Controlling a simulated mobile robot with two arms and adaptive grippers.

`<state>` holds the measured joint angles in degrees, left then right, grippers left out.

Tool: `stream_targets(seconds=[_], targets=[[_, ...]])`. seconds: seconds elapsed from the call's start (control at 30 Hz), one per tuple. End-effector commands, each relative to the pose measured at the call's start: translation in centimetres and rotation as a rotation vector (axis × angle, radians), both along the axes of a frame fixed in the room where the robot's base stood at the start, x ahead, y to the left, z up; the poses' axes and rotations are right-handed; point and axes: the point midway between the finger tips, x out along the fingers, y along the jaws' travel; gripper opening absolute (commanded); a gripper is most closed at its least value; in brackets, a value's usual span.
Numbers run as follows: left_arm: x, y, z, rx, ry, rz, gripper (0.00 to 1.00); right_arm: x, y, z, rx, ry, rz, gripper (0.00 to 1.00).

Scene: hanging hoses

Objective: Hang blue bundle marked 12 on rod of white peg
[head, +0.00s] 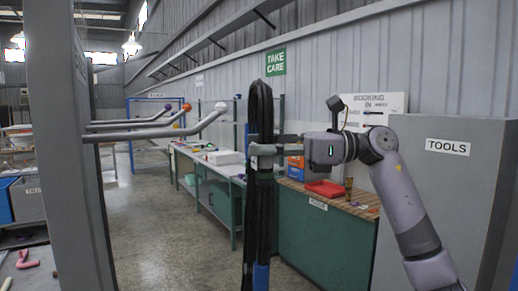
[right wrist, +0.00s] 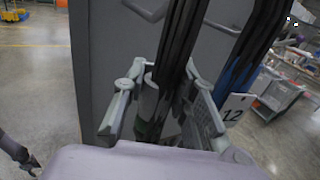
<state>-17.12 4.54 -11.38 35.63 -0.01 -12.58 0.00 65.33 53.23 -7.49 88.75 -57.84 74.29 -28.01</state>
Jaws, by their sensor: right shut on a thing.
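The bundle (head: 261,110) hangs upright as long black strands with a blue part (head: 261,275) at the bottom. In the right wrist view its black strands (right wrist: 180,40) run between the fingers, with a blue strand (right wrist: 243,65) and a white tag marked 12 (right wrist: 234,112) beside them. My right gripper (head: 262,152) is shut on the bundle. The white peg's rod (head: 150,133) juts right from a grey post and ends in a white ball (head: 221,107). The bundle is right of this ball, with a gap in the picture.
Rods with an orange ball (head: 186,107) and a purple ball (head: 168,107) lie beyond the white one. The grey post (head: 70,150) fills the left. A green workbench with a red tray (head: 325,188) and a grey TOOLS cabinet (head: 447,190) stand at right.

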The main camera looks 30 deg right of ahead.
Motion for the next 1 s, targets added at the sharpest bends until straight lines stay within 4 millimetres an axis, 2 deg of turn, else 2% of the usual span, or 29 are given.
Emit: stream_targets(seconds=[0.07, 0.17, 0.53, 1.0], targets=[[-0.4, -1.0, -0.2, -0.011, 0.005, -0.001, 0.40, -0.1, 0.5, 0.1, 0.003, -0.007, 0.002, 0.00], [-0.6, -1.3, -0.3, -0.015, 0.008, -0.004, 0.40, -0.1, 1.1, 0.1, 0.004, -0.006, 0.002, 0.00], [-0.3, 0.6, -0.6, 0.008, 0.006, -0.002, 0.40, -0.2, 3.1, -0.1, 0.003, -0.007, 0.002, 0.00], [-0.2, 0.1, -0.9, 0.001, 0.004, 0.001, 0.40, -0.3, 5.7, -0.3, 0.004, -0.006, 0.001, 0.00]])
